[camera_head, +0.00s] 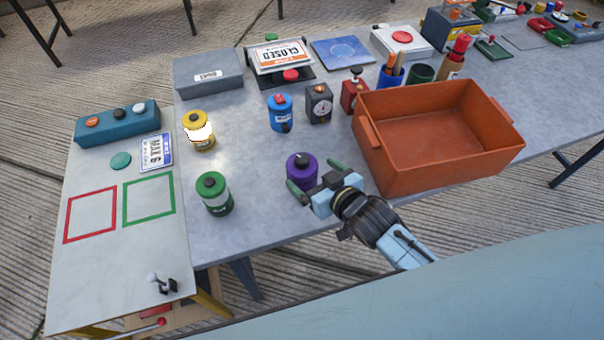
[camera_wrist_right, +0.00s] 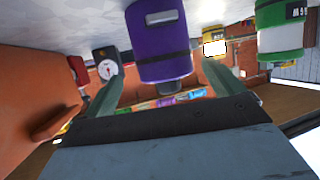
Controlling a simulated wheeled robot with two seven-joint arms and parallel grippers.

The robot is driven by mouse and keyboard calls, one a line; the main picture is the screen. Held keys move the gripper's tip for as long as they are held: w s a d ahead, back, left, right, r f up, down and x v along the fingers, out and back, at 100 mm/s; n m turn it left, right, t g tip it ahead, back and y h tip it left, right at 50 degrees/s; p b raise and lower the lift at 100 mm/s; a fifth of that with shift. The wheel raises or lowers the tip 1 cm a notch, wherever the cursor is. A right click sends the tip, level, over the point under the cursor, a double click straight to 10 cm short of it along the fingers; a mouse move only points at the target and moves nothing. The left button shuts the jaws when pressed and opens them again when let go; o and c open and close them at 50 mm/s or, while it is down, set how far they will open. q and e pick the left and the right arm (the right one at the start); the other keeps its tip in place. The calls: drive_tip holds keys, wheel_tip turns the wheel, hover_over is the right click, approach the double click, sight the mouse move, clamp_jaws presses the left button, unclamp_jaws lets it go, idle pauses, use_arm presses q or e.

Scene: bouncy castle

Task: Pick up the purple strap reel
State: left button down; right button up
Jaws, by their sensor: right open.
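The purple strap reel (camera_head: 301,172), a short cylinder with a dark knob on top, stands upright near the front edge of the grey table (camera_head: 245,225). My right gripper (camera_head: 318,177) is open at the reel's near right side, with its green fingers pointing toward it. In the right wrist view, which appears upside down, the purple reel (camera_wrist_right: 158,45) shows ahead between the two spread fingers of the right gripper (camera_wrist_right: 160,85). The fingers do not close on it; I cannot tell whether either touches it. My left gripper is not in view.
An orange bin (camera_head: 440,165) stands close on the right. A green reel (camera_head: 213,194) and a yellow reel (camera_head: 199,131) stand to the left. A blue canister (camera_head: 281,114) and a black gauge box (camera_head: 319,104) stand behind. Bare table lies between the green and purple reels.

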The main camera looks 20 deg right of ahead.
sight(302, 170)
drive_tip(key=x, duration=0.3)
drive_tip(key=b+x, duration=0.1)
drive_tip(key=x, duration=0.1)
drive_tip(key=shift+s+a+f, duration=0.1)
drive_tip(key=shift+a+f, duration=0.2)
drive_tip(key=shift+f, duration=0.05)
drive_tip(key=shift+r, duration=0.1)
drive_tip(key=c, duration=1.4)
